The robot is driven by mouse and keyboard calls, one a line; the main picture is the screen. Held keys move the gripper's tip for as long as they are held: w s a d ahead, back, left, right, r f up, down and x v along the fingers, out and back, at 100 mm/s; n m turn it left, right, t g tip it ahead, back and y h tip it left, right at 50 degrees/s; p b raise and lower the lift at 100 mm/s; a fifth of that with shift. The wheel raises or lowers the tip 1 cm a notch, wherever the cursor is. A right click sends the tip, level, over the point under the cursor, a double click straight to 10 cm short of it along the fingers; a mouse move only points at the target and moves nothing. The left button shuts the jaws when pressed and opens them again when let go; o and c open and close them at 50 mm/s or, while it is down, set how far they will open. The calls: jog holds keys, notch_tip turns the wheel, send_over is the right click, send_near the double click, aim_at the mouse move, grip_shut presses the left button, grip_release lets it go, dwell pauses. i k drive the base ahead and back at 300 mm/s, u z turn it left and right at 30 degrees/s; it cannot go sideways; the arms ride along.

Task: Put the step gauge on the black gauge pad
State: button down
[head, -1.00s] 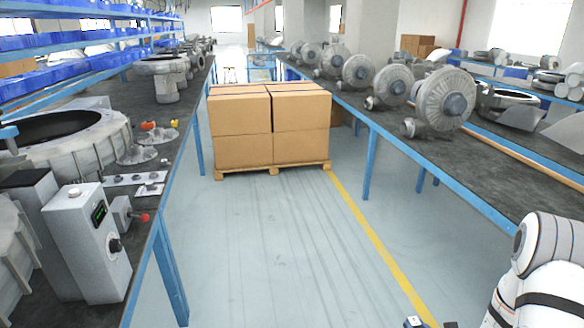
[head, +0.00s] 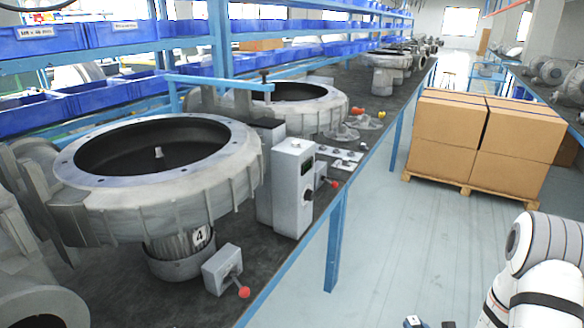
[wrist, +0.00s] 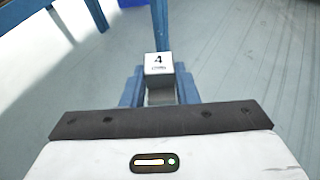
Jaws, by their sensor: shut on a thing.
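My gripper (wrist: 160,94) shows in the wrist view with its blue fingers shut on a small block, which I take to be the step gauge (wrist: 158,65). The block has a pale face with a dark "4" and small print below it, and a grey metal part between the fingers. Floor shows beyond it. I cannot pick out the black gauge pad in either view.
A dark-topped bench (head: 135,298) runs along the left.

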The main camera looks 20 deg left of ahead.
aim_at(268, 122)
jog(key=u, duration=0.6)
jog(key=i, duration=0.5)
jog(key=u, duration=0.55)
